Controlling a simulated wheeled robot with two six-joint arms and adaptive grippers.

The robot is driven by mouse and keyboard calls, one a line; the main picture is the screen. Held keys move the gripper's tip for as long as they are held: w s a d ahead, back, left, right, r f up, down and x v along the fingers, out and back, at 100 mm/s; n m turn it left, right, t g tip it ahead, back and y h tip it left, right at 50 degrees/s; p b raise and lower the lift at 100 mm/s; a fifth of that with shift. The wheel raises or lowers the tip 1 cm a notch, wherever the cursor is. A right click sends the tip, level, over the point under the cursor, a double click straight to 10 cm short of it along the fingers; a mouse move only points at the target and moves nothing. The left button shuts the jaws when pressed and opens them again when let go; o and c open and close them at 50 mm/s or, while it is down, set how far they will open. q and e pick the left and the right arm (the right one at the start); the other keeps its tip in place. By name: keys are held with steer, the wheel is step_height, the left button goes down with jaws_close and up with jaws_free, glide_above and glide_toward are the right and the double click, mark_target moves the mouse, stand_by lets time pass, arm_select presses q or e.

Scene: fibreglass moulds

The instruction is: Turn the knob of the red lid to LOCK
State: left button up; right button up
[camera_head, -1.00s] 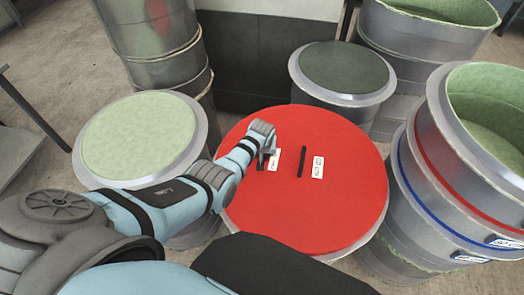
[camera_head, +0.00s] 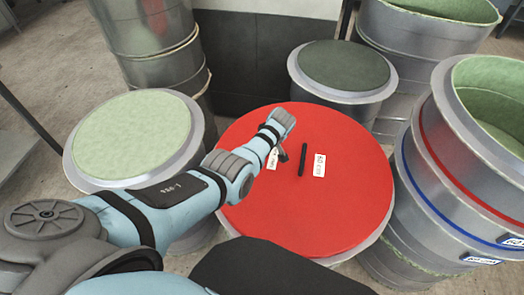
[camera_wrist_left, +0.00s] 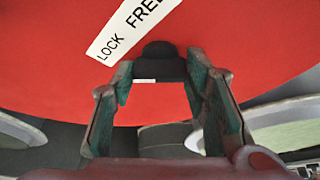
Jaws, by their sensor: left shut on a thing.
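The red lid (camera_head: 335,215) lies flat on a drum in the middle of the head view. It also fills the upper part of the left wrist view (camera_wrist_left: 240,35). My left gripper (camera_head: 281,155) is over the lid, beside a white label (camera_head: 272,159) that it partly covers. In the wrist view my left gripper (camera_wrist_left: 165,95) has its fingers around a dark knob (camera_wrist_left: 160,58) with a small white mark, and is shut on it. In the head view the knob is hard to make out.
A pale green-topped drum (camera_head: 130,135) stands left, a dark-topped drum (camera_head: 343,67) behind, and open green-lined drums (camera_head: 435,150) at the right.

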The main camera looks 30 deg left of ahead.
stand_by(0.3)
arm_select(q)
steer(key=o, duration=1.1)
steer(key=shift+o, duration=0.2)
steer(key=v, duration=1.2)
